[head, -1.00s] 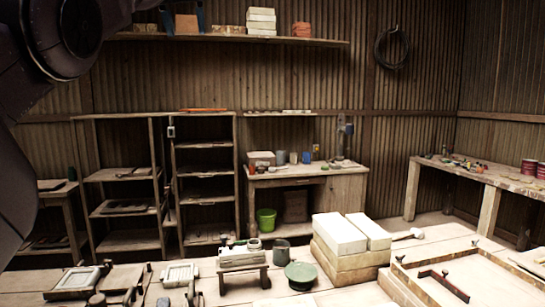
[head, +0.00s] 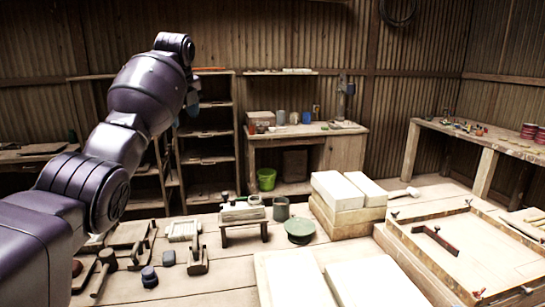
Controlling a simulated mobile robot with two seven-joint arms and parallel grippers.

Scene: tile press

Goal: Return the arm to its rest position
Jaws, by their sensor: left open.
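My left arm comes in from the left edge, and its purple links rise toward the shelves in the middle left. My left gripper (head: 185,112) is at the arm's far end, small and partly hidden behind the wrist. Its bluish fingers are apart, and I see nothing held between them. It is up in the air, in front of the dark shelf rack and above the workbench. My right arm and gripper are out of view.
A green bucket (head: 266,179) stands behind. Air right of the arm is clear.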

